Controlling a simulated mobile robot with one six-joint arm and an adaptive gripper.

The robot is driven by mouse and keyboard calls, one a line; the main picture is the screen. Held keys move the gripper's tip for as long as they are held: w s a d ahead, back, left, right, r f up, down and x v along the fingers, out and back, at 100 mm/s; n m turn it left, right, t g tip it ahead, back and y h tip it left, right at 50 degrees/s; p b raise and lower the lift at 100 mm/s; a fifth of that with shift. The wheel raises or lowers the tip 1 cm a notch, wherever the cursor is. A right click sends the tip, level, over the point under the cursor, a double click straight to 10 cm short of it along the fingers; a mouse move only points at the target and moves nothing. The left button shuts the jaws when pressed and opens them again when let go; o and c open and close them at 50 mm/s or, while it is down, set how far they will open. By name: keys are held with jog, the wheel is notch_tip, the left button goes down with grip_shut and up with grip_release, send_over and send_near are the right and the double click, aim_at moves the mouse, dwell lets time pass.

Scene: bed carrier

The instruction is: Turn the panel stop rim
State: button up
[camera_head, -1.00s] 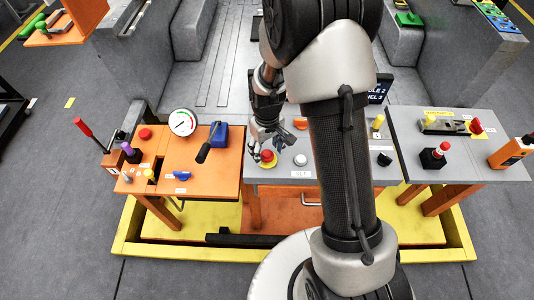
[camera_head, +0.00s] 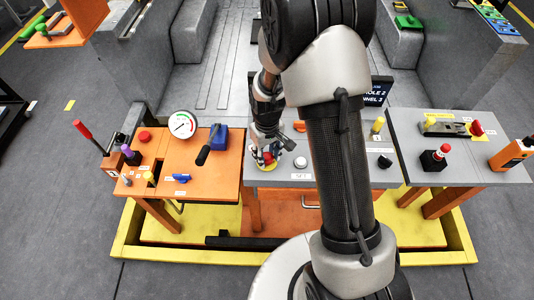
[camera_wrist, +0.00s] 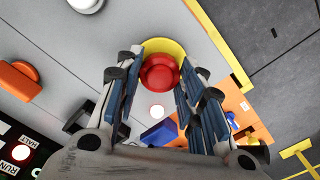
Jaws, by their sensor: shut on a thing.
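The panel stop is a red round button (camera_wrist: 159,73) on a yellow rim (camera_wrist: 163,46), set in the grey middle panel (camera_head: 262,181). In the head view the stop is mostly hidden by my fingers, with only bits of red and yellow showing. My gripper (camera_head: 267,153) is down at the stop. In the wrist view my fingers stand on both sides of the red button, and the gripper is shut on the stop. The exact finger contact is hidden.
A white button (camera_head: 300,163) sits close to the right of the stop. An orange knob (camera_head: 300,127) is behind it. The orange table (camera_head: 215,185) to the left carries a gauge (camera_head: 183,124) and a blue lever block (camera_head: 220,135). A black screen (camera_head: 380,90) stands behind my arm.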

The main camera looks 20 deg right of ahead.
jog(key=shift+c, duration=1)
jog(key=m, duration=0.4)
jog(key=shift+m+p, duration=0.35)
jog(key=shift+m, duration=1.75)
jog(key=o, duration=1.1)
jog(key=shift+c, duration=0.2)
